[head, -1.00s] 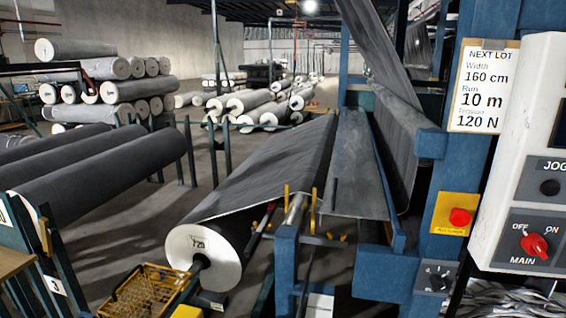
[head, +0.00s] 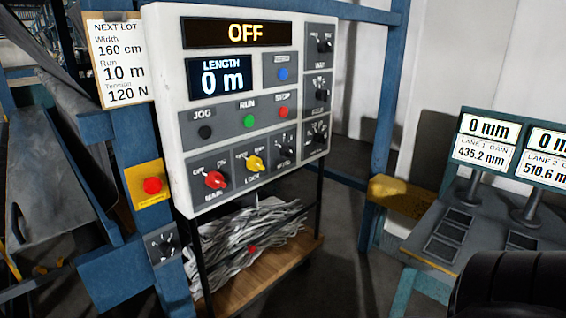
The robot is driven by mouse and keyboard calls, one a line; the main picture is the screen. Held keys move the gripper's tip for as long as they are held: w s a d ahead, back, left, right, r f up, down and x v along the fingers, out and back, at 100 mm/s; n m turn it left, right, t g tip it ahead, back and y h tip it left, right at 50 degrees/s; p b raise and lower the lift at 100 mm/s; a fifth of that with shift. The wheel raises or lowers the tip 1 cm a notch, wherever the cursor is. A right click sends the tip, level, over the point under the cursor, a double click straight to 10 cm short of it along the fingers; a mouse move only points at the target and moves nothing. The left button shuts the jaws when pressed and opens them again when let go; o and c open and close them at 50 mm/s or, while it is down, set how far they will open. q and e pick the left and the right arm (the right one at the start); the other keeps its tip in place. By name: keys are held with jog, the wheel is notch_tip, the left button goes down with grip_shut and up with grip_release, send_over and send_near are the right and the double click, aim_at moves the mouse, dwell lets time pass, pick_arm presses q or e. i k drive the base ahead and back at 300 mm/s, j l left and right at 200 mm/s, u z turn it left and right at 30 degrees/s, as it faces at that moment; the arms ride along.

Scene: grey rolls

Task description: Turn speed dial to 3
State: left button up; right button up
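A white control panel (head: 172,85) stands in the middle of the head view. Three black dials are stacked in its right column: a top dial (head: 323,45), a middle dial (head: 319,95) and a bottom dial (head: 317,132). Their labels and pointer settings are too small to read, so I cannot tell which is the speed dial. The panel's display (head: 245,33) reads OFF and its length display (head: 222,79) reads 0 m. The panel also has a red MAIN switch (head: 214,180) and a yellow LOCK switch (head: 255,164). Neither of my grippers is in view.
A red button on a yellow plate (head: 152,186) and a small black dial (head: 162,245) are on the blue post at left. A NEXT LOT sheet (head: 118,60) hangs above. Grey scraps (head: 235,245) lie under the panel. A console with screens (head: 485,140) stands at right.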

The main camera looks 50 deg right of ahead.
aim_at(285, 150)
jog(key=z, duration=1.35)
jog(key=i+j+u, duration=0.1)
jog(key=j+u, duration=0.15)
jog(key=i+j+u, duration=0.2)
jog(key=j, duration=0.2)
jog(key=k, duration=0.05)
